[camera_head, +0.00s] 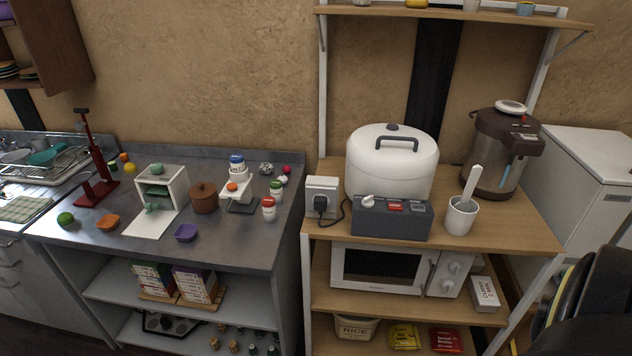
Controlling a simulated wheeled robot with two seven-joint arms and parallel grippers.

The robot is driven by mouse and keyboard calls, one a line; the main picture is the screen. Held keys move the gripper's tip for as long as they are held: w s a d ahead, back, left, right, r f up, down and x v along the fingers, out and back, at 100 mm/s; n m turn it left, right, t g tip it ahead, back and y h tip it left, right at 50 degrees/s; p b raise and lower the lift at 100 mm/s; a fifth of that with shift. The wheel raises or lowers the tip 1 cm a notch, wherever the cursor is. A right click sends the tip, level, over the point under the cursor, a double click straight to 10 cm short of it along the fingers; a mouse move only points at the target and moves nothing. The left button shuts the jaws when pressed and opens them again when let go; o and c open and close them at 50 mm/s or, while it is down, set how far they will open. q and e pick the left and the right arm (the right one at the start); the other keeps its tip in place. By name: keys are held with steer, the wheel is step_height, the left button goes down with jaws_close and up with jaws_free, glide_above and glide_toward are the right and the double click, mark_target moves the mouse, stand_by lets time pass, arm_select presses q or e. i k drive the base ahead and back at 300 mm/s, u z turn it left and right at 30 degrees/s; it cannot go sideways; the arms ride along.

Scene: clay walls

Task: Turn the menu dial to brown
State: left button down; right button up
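A large white rice cooker (391,165) with a dark lid handle stands on the wooden shelf unit. Its dark grey control box (392,222) faces me at its front. A white dial (368,202) sits on the left of the box's top, with a red button (396,207) and a grey button (418,209) to its right. The dial's markings are too small to read, so I cannot tell its setting. Neither of my grippers is in view, and nothing touches the dial.
A wall socket box (322,197) with a black plug and cord stands left of the cooker. A white cup with a paddle (461,215) and a hot-water pot (502,150) stand right. A microwave (383,268) is below. A cluttered counter (120,250) lies left.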

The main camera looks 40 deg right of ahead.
mark_target(369, 201)
steer(key=z, duration=0.3)
steer(key=i, duration=0.8)
steer(key=z, duration=0.8)
